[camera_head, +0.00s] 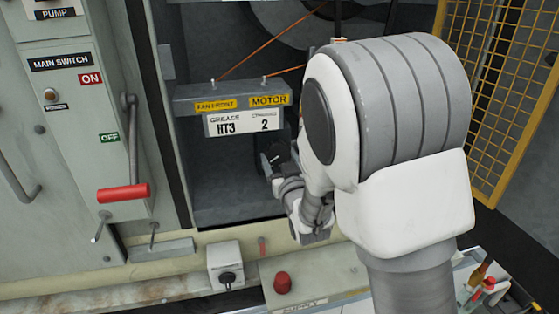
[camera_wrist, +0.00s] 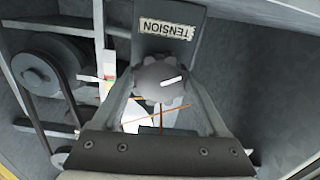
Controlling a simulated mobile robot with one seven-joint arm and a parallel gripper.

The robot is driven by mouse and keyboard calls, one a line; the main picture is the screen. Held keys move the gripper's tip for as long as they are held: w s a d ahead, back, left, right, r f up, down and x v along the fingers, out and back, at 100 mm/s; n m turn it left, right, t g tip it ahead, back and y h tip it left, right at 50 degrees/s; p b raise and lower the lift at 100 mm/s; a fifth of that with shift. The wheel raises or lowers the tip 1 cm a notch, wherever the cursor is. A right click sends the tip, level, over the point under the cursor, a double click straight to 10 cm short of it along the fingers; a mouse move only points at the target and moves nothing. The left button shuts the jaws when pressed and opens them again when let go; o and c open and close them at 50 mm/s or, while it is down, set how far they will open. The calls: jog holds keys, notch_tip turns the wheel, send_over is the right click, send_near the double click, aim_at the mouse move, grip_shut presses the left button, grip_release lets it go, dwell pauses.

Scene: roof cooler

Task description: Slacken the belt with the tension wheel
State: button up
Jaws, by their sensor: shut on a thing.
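The tension wheel (camera_wrist: 160,82) is a dark, lobed knob with a white mark on its face. It sits below an upside-down TENSION label (camera_wrist: 166,29) in the wrist view. My gripper (camera_wrist: 163,88) is shut on it, one finger on each side. In the head view my gripper (camera_head: 276,160) reaches into the cabinet opening, and my arm hides much of that area. A dark belt (camera_wrist: 35,118) runs around a grey pulley (camera_wrist: 40,77) at the left of the wrist view. I cannot tell how taut it is.
A grey block (camera_head: 232,97) with FAN and MOTOR labels hangs above my gripper. The main switch lever with a red handle (camera_head: 123,193) is at left. A yellow mesh guard (camera_head: 510,90) stands at right. A red button (camera_head: 282,283) is on the ledge below.

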jog(key=n+b, duration=0.3)
jog(key=shift+f, duration=0.2)
jog(key=n+b, duration=0.2)
jog(key=shift+d+r+n, duration=0.1)
jog(key=shift+n, duration=0.3)
jog(key=n+b, duration=0.4)
jog(key=n, duration=0.2)
jog(key=shift+r+b, duration=0.1)
jog(key=shift+b, duration=0.2)
jog(key=n+b, duration=0.3)
jog(key=n, duration=0.3)
jog(key=shift+w+r+n, duration=0.1)
jog(key=shift+r+n, duration=0.05)
jog(key=shift+n, duration=0.25)
jog(key=n+b, duration=0.2)
jog(key=n, duration=0.4)
jog(key=shift+r, duration=0.15)
jog(key=shift+n, duration=0.3)
jog(key=o, duration=1.3)
jog(key=shift+c, duration=0.2)
